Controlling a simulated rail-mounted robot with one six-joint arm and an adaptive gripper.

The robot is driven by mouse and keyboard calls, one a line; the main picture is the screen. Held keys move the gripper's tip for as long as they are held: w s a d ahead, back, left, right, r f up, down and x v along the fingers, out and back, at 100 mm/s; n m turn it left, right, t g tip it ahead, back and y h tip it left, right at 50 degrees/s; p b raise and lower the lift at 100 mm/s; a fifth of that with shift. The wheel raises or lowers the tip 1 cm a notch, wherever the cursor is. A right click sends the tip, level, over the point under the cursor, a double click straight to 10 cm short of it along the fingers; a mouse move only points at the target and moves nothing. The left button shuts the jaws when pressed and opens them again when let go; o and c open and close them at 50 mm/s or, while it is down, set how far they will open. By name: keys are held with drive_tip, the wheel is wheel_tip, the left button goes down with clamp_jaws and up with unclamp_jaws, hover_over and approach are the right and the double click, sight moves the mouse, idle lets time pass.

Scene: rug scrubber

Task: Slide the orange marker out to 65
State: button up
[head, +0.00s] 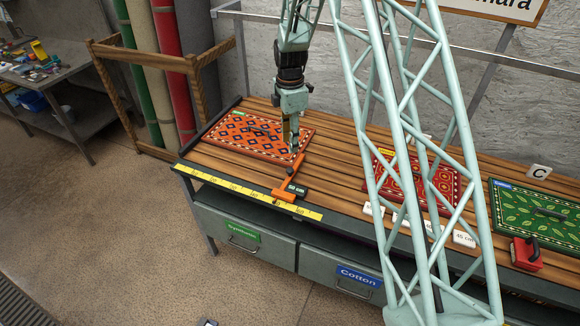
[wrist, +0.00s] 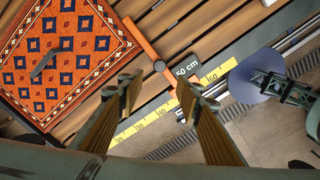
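The orange marker (head: 284,193) is a slider with a long arm across the slatted table and a dark display box. In the wrist view the marker (wrist: 143,43) has a round knob, and its display reads 50 cm. The yellow ruler (head: 238,194) runs along the table's front edge; in the wrist view the ruler (wrist: 160,113) shows its 60 mark to the right of the display. My gripper (head: 291,148) is above the marker's arm, beside the orange rug. In the wrist view my gripper (wrist: 158,84) is open, with the knob showing between its fingertips. Contact cannot be told.
The orange patterned rug (head: 246,134) lies left of the marker. A red rug (head: 440,180) and a green rug (head: 540,206) lie to the right. Small white labels (head: 464,239) and a red-based handled tool (head: 527,254) stand near the front edge. Bare slats lie right of the marker.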

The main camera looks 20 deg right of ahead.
sight(292, 170)
drive_tip(key=shift+f, duration=0.25)
idle(0.3)
drive_tip(key=shift+f+p, duration=0.95)
drive_tip(key=shift+f, duration=5.8)
clamp_jaws()
drive_tip(key=shift+s+d, duration=0.2)
drive_tip(key=shift+d, duration=0.1)
drive_tip(key=s+d+b, duration=0.1)
drive_tip(key=s+d, duration=0.2)
drive_tip(key=s+d+b, duration=0.2)
drive_tip(key=s+d, duration=0.1)
drive_tip(key=d, duration=0.1)
drive_tip(key=s+d+b, duration=0.2)
drive_tip(key=s+d, duration=0.1)
drive_tip(key=shift+s+d, duration=0.1)
drive_tip(key=shift+d, duration=0.3)
